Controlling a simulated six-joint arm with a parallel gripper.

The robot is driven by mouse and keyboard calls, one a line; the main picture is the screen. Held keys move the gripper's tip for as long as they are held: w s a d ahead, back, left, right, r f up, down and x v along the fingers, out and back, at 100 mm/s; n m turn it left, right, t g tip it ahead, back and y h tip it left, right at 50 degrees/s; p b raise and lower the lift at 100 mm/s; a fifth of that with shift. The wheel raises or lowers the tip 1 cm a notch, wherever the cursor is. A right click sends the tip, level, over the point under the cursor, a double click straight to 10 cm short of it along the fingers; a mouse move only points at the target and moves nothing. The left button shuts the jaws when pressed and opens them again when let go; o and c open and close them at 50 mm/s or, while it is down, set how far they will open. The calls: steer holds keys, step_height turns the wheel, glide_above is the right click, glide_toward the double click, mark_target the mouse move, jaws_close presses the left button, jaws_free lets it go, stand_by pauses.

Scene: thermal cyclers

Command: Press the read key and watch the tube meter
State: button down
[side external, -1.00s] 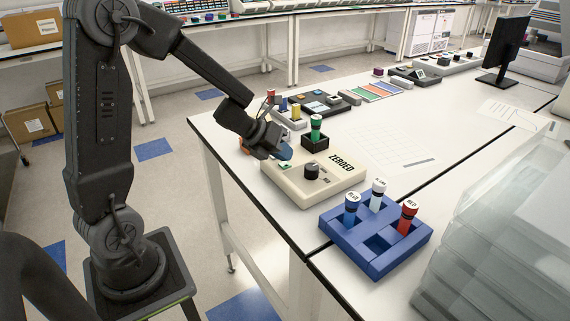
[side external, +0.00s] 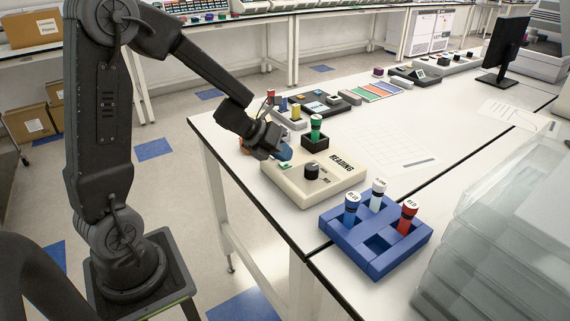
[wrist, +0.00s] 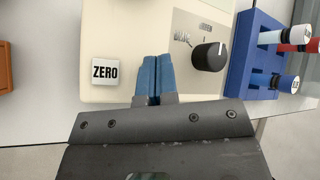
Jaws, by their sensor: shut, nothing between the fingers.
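The tube meter (side external: 325,185) is a beige box on the bench; its display (side external: 341,163) says READING. A dark knob (side external: 312,171) stands on its top, also seen in the wrist view (wrist: 208,56). My gripper (side external: 286,153) is shut and empty, its blue fingertips over the meter's top. In the wrist view the fingers (wrist: 155,75) lie between the white ZERO key (wrist: 104,72) and the knob. No read key shows clearly; the fingers may hide it. I cannot tell whether the tips touch the meter.
A blue rack (side external: 383,262) in front holds a blue tube (side external: 352,208), a white tube (side external: 378,194) and a red tube (side external: 407,216). A green-capped tube (side external: 316,128) stands in a dark holder (side external: 315,142) behind the meter. Clear stacked trays (side external: 480,250) stand at right.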

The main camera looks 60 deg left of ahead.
mark_target(287, 166)
steer(key=shift+r, duration=0.5)
steer(key=shift+r, duration=0.1)
steer(key=shift+r, duration=2.45)
steer(key=shift+w+d+r+n, duration=0.1)
steer(key=shift+d+r+n, duration=0.05)
steer(key=shift+r+n, duration=0.2)
steer(key=s+d+r+n+t+y, duration=0.1)
steer(key=s+r+n+t+y, duration=0.2)
steer(key=n, duration=0.6)
steer(key=s+d+r+n+y, duration=0.1)
steer(key=s+r+n+y, duration=0.1)
steer(key=r+n+y, duration=0.5)
steer(key=s+d+f+n+g+h, duration=0.2)
steer(key=s+d+n+g+h, duration=0.1)
steer(key=s+d+n, duration=0.2)
steer(key=s+d+f+n+g+h, duration=0.2)
steer(key=s+d+n+g+h, duration=0.1)
steer(key=s+n, duration=0.6)
steer(key=s+d+h, duration=0.1)
steer(key=d, duration=0.1)
steer(key=shift+s+d+f, duration=0.15)
steer(key=shift+d+f, duration=0.1)
steer(key=shift+d, duration=0.1)
